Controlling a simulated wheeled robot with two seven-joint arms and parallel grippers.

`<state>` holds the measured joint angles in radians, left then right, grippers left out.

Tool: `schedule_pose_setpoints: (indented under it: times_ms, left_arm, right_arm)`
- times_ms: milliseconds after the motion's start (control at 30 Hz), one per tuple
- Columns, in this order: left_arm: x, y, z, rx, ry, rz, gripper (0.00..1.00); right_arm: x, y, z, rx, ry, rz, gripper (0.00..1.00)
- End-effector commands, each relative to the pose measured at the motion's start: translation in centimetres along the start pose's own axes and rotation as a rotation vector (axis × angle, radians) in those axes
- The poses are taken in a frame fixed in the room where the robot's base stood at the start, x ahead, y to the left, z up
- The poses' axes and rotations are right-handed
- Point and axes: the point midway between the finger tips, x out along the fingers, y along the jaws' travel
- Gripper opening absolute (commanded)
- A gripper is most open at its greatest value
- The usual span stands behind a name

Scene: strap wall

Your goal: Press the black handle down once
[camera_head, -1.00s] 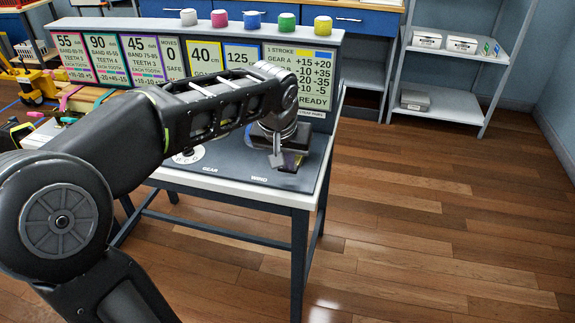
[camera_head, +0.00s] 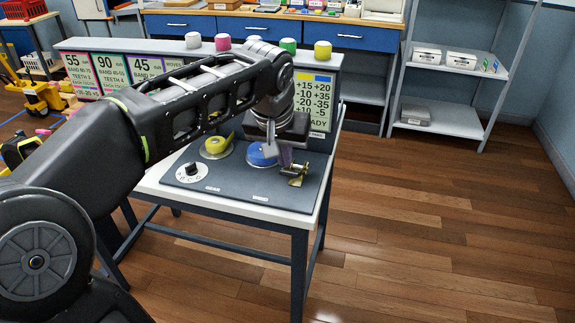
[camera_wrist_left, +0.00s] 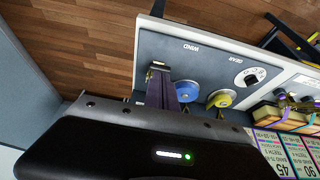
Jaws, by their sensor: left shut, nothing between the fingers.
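A small brass-coloured mechanism (camera_head: 295,175) stands at the right end of the dark panel (camera_head: 225,187), near the word WIND. A black handle cannot be told apart clearly on it. My left gripper (camera_head: 284,160) is shut and empty, just above and behind the mechanism, in front of the blue reel (camera_head: 262,154). I cannot tell whether it touches the mechanism. In the left wrist view the shut fingers (camera_wrist_left: 161,88) reach over the panel's WIND end, and the mechanism (camera_wrist_left: 159,67) shows partly at their tips. My right gripper is not in view.
A yellow reel (camera_head: 216,146) and a white dial (camera_head: 191,172) sit on the panel to the left. The card rack (camera_head: 318,112) with coloured caps rises behind it. Open floor (camera_head: 430,220) lies to the right of the bench.

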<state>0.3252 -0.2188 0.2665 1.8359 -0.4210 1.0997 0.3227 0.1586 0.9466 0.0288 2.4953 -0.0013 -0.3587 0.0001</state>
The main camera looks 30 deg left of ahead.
Motion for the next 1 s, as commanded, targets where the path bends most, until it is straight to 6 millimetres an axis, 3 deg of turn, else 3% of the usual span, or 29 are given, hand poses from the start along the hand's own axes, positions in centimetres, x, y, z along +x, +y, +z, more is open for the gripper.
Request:
schedule_pose_setpoints:
  times_ms: [100, 300, 833, 1000]
  left_arm:
    - [-2.3, 0.1, 0.1, 0.002, 0.003, 0.001, 0.00]
    - [-4.1, 0.0, 0.2, 0.002, 0.002, 0.000, 0.00]
    - [-4.2, 0.0, 0.3, 0.002, 0.001, 0.000, 0.00]
    - [-4.2, 0.0, 0.3, 0.002, 0.001, 0.000, 0.12]
  right_arm:
    - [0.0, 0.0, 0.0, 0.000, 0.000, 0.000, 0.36]
    - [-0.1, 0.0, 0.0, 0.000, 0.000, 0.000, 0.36]
    - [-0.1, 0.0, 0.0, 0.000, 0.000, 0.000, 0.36]
    - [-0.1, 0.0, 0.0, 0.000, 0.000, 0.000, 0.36]
